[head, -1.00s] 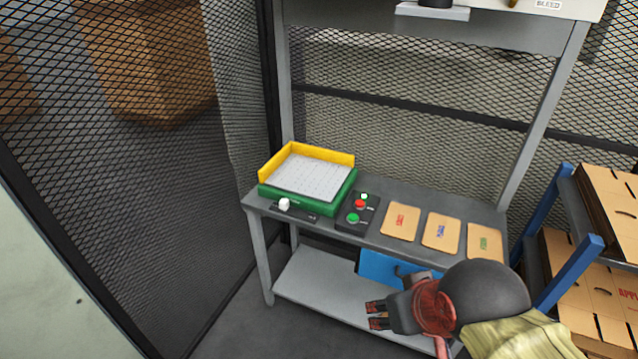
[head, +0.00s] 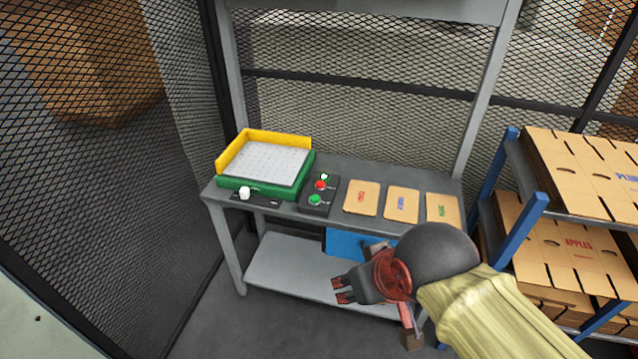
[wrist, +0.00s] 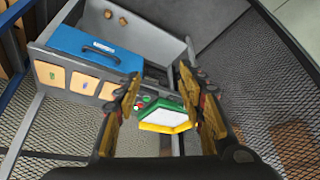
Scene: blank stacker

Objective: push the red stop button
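The red stop button (head: 320,185) sits on a small dark control box (head: 318,195) on the grey bench, between a white indicator and a green button (head: 315,199). In the wrist view the control box is small and partly hidden behind a finger; the green button (wrist: 146,98) shows there. My gripper (head: 342,290) is in front of the bench, lower than its top and clear of the control box. In the wrist view my gripper (wrist: 167,100) has its two fingers wide apart, with nothing held between them.
A green and yellow tray (head: 297,175) stands left of the box, with a white knob (head: 244,193) in front. Cardboard cards (head: 402,204) lie to the right. A blue case (head: 345,244) is below the top. A blue-posted rack (head: 527,215) with cartons stands right. Mesh surrounds the bench.

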